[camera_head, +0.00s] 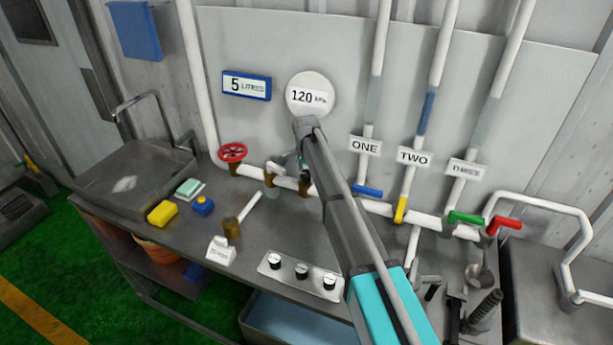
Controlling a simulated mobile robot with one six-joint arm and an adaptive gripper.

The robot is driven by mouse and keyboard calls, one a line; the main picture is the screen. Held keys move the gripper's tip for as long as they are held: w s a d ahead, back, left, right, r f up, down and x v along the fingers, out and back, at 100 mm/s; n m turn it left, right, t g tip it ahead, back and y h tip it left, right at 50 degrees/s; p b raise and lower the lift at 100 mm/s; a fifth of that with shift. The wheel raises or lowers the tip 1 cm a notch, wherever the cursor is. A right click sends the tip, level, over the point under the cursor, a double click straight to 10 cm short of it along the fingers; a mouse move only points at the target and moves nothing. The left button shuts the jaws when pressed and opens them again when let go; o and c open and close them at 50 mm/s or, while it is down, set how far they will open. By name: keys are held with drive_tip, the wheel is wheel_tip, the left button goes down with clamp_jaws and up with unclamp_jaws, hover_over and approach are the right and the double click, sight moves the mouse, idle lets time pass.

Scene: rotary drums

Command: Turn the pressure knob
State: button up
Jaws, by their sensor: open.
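No knob carries a readable pressure label. A grey panel (262,264) on the bench front holds three small black and white knobs, left (275,261), middle (302,271) and right (330,282). I cannot tell which is the pressure knob. A round white gauge (312,95) on the wall reads 120 kPa. My gripper (284,166) is open below the gauge, in front of the horizontal white pipe and above and behind the knob panel. It is apart from the knobs. Its fingers are small and partly blend with the pipe fittings, so contact there cannot be told.
A red wheel valve (233,152) stands left of my gripper. Blue (367,191), yellow (401,209), green (466,217) and red (504,225) levers line the pipe at right. A sink (132,176) is at left.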

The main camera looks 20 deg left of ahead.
drive_tip(key=c, duration=1.1)
drive_tip(key=shift+c, duration=0.2)
